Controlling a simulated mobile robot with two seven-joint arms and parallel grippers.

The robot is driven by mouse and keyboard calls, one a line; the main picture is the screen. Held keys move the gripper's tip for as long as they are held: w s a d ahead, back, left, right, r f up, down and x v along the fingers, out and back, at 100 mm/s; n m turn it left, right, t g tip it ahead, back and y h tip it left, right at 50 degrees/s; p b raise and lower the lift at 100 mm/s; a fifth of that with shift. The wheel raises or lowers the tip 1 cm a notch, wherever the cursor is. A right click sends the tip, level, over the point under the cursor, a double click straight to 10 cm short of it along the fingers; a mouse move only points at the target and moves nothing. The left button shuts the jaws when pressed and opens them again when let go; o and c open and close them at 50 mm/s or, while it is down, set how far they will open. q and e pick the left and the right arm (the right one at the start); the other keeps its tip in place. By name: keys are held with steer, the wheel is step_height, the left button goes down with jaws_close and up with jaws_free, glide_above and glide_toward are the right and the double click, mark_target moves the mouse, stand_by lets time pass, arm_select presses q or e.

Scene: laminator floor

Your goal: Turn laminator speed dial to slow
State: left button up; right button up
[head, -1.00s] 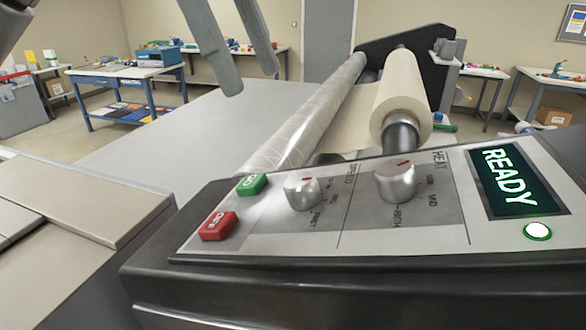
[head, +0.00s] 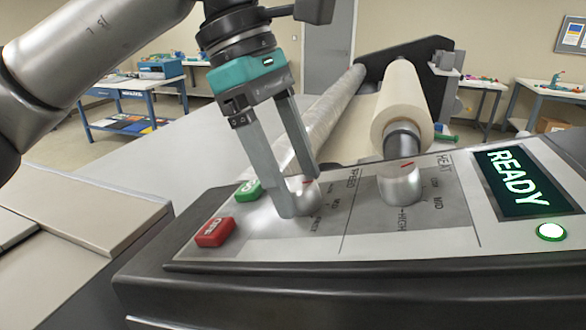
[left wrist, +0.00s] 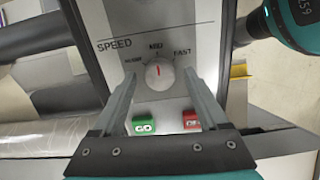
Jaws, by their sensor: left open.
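The silver speed dial (head: 306,193) is on the laminator's control panel (head: 262,247), partly hidden behind a finger in the head view. In the left wrist view the dial (left wrist: 159,74) has a red pointer mark aimed at about MID, between SLOW and FAST. My left gripper (head: 303,196) is open, reaching down from above with one finger on each side of the dial. In the left wrist view its fingertips (left wrist: 160,86) flank the dial with gaps on both sides.
The green GO button (head: 248,190) and red OFF button (head: 214,232) sit left of the speed dial. The heat dial (head: 401,185) is to its right, then the READY screen (head: 520,180) and a lit green lamp (head: 551,232). A film roll (head: 402,100) stands behind.

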arm_select(q)
jaws_close()
stand_by(0.4)
steer(key=shift+n, duration=0.4)
steer(key=n, duration=0.5)
steer(key=shift+n+b, duration=0.3)
steer(key=shift+n, duration=0.1)
steer(key=n, duration=0.5)
steer(key=shift+n, duration=0.4)
jaws_free()
steer(key=shift+r, duration=0.1)
